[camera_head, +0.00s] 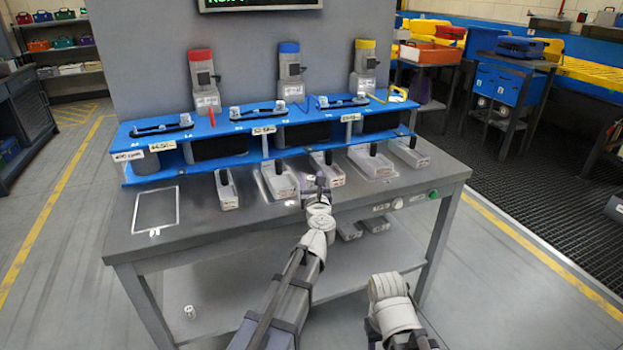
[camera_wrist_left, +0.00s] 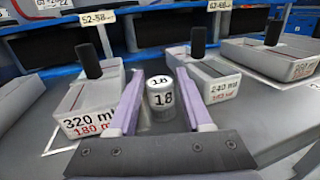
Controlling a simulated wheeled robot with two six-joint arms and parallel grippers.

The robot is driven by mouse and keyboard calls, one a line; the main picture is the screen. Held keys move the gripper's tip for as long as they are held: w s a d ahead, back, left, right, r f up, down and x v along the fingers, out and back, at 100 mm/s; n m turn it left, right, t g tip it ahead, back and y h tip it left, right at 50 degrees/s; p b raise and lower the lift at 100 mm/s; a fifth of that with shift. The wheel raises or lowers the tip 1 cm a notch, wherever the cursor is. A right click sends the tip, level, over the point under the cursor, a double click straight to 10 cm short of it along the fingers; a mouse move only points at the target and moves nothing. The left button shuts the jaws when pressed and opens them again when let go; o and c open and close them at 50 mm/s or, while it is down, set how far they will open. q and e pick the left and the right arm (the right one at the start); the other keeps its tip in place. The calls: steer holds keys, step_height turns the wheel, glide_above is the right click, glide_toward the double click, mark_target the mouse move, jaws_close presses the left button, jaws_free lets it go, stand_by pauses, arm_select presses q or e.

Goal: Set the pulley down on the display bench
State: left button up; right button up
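A small white cylinder marked 18, which I take for the pulley (camera_wrist_left: 160,98), stands upright between the two pale purple fingers of my left gripper (camera_wrist_left: 160,82) in the left wrist view. A narrow gap shows on each side of it, so the fingers look open around it. Its base seems to be at the top of the grey display bench (camera_head: 240,236), but contact is hard to see. In the head view my left gripper (camera_head: 320,190) is over the bench's front middle, and the pulley cannot be made out there. My right gripper is out of view.
Grey blocks with black posts stand close on both sides, one marked 320 ml (camera_wrist_left: 88,108) and another (camera_wrist_left: 212,82). A blue rack (camera_head: 225,141) runs behind them. A white-outlined rectangle (camera_head: 155,209) lies on the clear left end. A small white cylinder (camera_head: 190,312) sits low at the left.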

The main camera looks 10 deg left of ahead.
mark_target(311, 183)
arm_select(q)
steer(key=shift+s+d+f, duration=0.15)
steer(key=shift+s+f, duration=0.2)
steer(key=shift+s, duration=0.2)
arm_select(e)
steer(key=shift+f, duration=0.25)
arm_select(q)
steer(key=shift+r+p, duration=0.2)
steer(key=shift+p, duration=0.15)
steer(key=shift+w+r+p, duration=0.2)
steer(key=shift+r+p, duration=0.15)
steer(key=shift+p, duration=0.2)
steer(key=shift+s+d+f+b, duration=0.15)
steer(key=shift+s+f+b, duration=0.1)
steer(key=shift+s, duration=0.35)
steer(key=shift+s+d+f+b, duration=0.1)
steer(key=shift+s+f, duration=0.1)
steer(key=shift+s, duration=0.4)
steer(key=v, duration=0.8)
steer(key=shift+s+d+r, duration=0.25)
steer(key=shift+s+r, duration=0.05)
steer(key=shift+r, duration=0.1)
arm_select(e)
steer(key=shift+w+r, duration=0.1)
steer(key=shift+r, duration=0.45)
